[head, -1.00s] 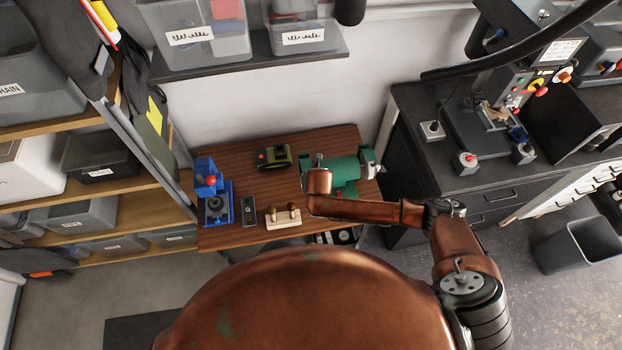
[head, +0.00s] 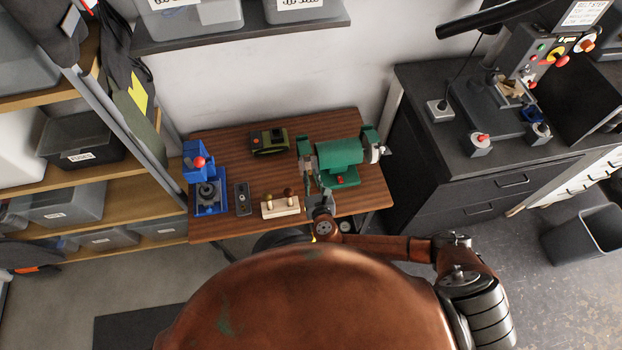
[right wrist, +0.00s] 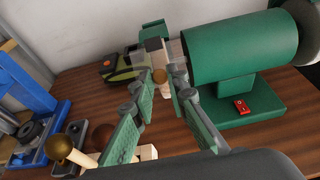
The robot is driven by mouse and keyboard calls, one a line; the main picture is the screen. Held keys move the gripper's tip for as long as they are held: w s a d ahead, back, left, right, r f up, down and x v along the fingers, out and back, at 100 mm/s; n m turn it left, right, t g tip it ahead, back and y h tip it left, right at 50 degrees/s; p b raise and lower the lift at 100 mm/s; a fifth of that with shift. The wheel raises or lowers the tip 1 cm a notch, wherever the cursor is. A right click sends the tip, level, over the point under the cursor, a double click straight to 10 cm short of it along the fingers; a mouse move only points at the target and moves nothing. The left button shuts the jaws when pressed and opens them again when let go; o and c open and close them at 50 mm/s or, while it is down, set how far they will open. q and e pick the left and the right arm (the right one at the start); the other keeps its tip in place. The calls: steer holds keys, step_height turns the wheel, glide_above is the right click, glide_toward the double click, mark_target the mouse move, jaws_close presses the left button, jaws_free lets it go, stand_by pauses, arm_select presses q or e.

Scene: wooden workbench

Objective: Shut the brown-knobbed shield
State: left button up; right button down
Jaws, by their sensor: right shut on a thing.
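The green bench grinder (head: 339,154) stands at the right of the wooden bench, with a red switch (right wrist: 242,106) on its base. In the head view my right gripper (head: 312,195) is at the grinder's left end, near the bench's front edge. In the right wrist view the fingertips of my right gripper (right wrist: 162,78) are closed around a small brown knob (right wrist: 160,75), in front of the grinder's left wheel housing (right wrist: 153,45). The shield itself is mostly hidden by the fingers and its angle cannot be told. My left gripper is not in view.
A wooden block with two round-topped pegs (head: 281,208) stands just left of my right gripper. A dark remote-like box (head: 243,198), a blue machine (head: 208,185) and an olive-green device (head: 268,141) are farther left and back. A dark cabinet (head: 480,190) stands right.

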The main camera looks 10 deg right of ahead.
steer(key=shift+f+b, duration=0.35)
steer(key=shift+t, duration=0.3)
steer(key=shift+r, duration=0.1)
steer(key=c, duration=1.9)
jaws_free()
steer(key=v, duration=1.2)
